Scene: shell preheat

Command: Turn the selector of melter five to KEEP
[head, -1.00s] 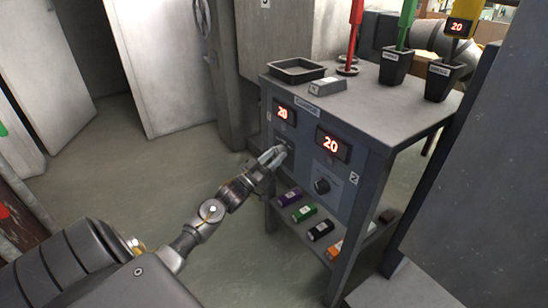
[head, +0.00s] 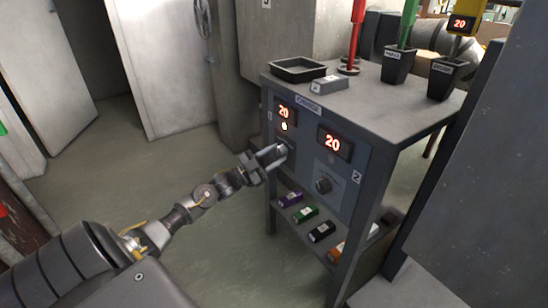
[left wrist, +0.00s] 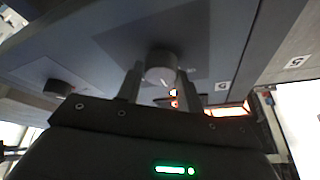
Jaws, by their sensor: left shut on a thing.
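The grey cabinet panel (head: 312,170) carries two red displays reading 20. A lamp (head: 284,127) glows under the left display (head: 284,111). My left gripper (head: 281,152) is at the selector below that lamp, and hides most of it in the head view. In the left wrist view the round grey selector knob (left wrist: 161,66) sits between the two fingers, and my gripper is shut on it. A pale line shows on the knob's face. Its position words are not readable. A number plate (left wrist: 297,62) at that side looks like a 5. My right gripper is not in view.
A second selector knob (head: 323,185) sits under the right display (head: 334,144), beside a plate marked 2. A black tray (head: 298,69) and dark cups (head: 396,66) stand on top. Several coloured blocks (head: 305,214) lie on the lower shelf. Floor is free at left.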

